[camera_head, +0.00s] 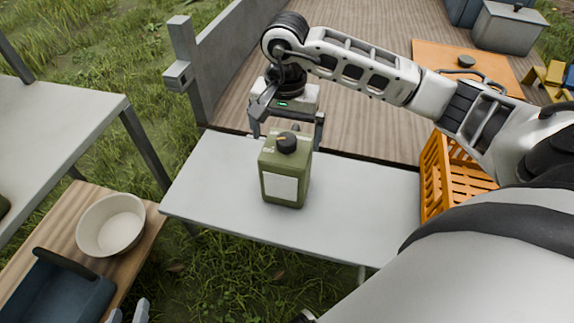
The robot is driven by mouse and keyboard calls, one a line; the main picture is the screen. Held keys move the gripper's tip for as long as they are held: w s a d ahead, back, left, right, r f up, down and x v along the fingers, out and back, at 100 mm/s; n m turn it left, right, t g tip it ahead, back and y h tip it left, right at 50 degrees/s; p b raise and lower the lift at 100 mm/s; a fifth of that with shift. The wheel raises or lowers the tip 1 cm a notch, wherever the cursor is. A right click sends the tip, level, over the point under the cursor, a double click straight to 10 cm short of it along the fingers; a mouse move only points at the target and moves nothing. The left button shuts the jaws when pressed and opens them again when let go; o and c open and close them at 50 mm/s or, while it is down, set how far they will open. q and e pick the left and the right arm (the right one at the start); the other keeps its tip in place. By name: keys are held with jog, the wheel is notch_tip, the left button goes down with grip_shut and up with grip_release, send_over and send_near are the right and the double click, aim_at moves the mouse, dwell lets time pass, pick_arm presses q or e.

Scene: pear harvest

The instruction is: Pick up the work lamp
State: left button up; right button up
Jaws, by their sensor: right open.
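An olive-green boxy item (272,165) with a pale square front panel (279,187) and a black round knob on top stands upright on the light grey table. It may be the work lamp; it also resembles a canister, and nothing else in view looks like a lamp. My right gripper (287,132) points down at the item's upper back, open, with its fingers apart on either side. The item partly hides the space between them, so I cannot tell whether they touch it. Of my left gripper (128,314), only small grey tips show at the bottom edge.
The grey table (360,205) is otherwise bare. An orange crate (432,180) stands at its right end. At left are a cream bowl (110,226) and a dark blue bin (60,292) on a wooden surface. A grey post (184,60) rises behind.

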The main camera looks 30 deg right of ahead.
aim_at(287, 153)
jog(key=shift+d+f, duration=0.15)
jog(key=shift+f, duration=3.05)
jog(key=shift+c, duration=0.3)
jog(key=c, duration=1.5)
jog(key=shift+w+r, duration=0.1)
jog(key=shift+c, duration=1)
jog(key=shift+r, duration=0.1)
